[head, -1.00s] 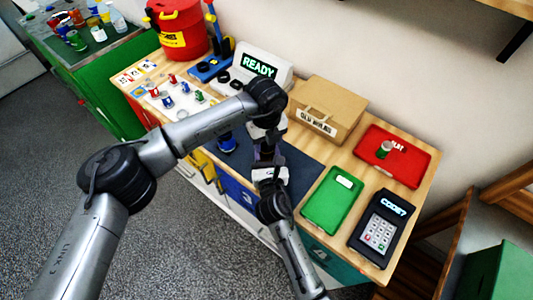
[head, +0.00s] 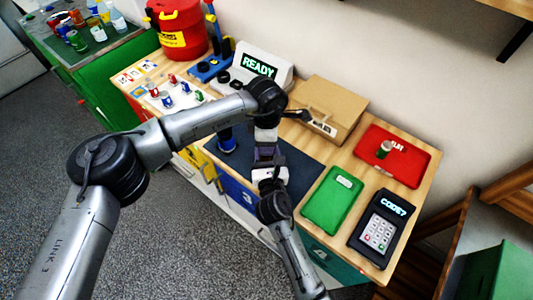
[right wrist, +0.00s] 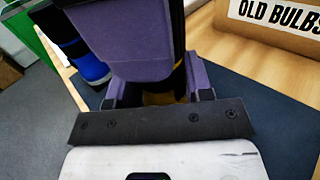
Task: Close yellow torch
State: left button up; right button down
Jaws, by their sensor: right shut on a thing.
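My right gripper (head: 265,140) is above the dark mat (head: 300,168), its arm coming from the bottom of the head view. In the right wrist view its purple jaws (right wrist: 150,70) are shut on the yellow torch (right wrist: 160,98). Only a yellow strip and some black of the torch show; the jaws hide the rest, so I cannot tell whether its cap is on. My left gripper (head: 298,115) is just beyond the right one, in front of the cardboard box. It is small and dark there, and its jaw opening is unclear.
A blue and black torch (head: 227,140) stands on the mat; it also shows in the right wrist view (right wrist: 92,68). The OLD BULBS box (head: 335,100), red tray (head: 415,170), green tray (head: 322,215) and keypad (head: 380,225) are to the right. A READY display (head: 258,66) stands behind.

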pick_arm(q)
jog(key=m, duration=1.3)
jog(key=o, duration=1)
jog(key=shift+r, duration=2.25)
jog(key=shift+c, duration=0.4)
